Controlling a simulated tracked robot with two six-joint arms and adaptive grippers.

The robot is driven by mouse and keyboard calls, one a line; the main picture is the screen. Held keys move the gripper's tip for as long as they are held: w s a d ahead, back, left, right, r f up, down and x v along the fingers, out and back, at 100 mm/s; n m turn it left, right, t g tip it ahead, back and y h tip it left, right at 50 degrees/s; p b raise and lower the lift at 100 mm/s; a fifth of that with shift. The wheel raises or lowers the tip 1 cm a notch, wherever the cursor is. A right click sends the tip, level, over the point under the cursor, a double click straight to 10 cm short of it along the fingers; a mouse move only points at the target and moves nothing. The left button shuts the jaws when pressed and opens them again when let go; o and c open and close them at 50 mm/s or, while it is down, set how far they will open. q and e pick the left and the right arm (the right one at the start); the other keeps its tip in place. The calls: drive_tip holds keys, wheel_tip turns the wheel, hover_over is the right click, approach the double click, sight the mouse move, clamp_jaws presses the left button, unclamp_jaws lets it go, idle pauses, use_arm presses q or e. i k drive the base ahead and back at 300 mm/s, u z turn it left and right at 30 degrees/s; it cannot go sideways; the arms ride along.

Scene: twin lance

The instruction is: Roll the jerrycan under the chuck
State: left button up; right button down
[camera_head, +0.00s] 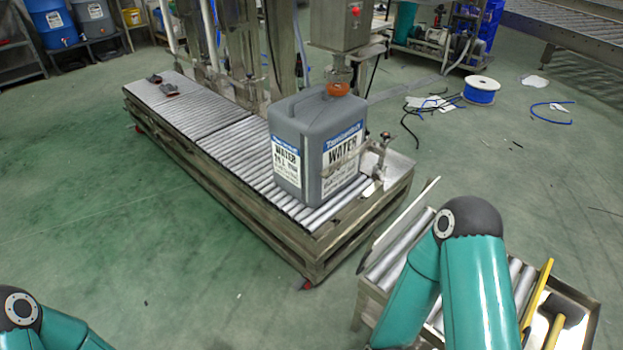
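The grey jerrycan (300,125) with "WATER" labels stands upright on the roller conveyor (215,125), near its front right end. Its orange cap (338,89) is on top, at the right. A metal chuck (341,70) hangs from the steel machine head just above the cap; whether they touch or line up exactly I cannot tell. A metal bar with a clamp-like fitting (383,143) crosses in front of the can's right face. Only teal links of my two arms show, at the bottom left and bottom right. Neither gripper is in view.
Two dark items (163,84) lie on the conveyor's far left end. A smaller roller stand (385,255) with yellow-handled tools (545,300) is at the lower right, partly behind my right arm. A blue cable spool (481,90) and loose cables lie behind. The left floor is clear.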

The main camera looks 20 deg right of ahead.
sight(310, 130)
drive_tip(key=u, duration=0.15)
drive_tip(key=i, duration=1.35)
drive_tip(key=z, duration=0.5)
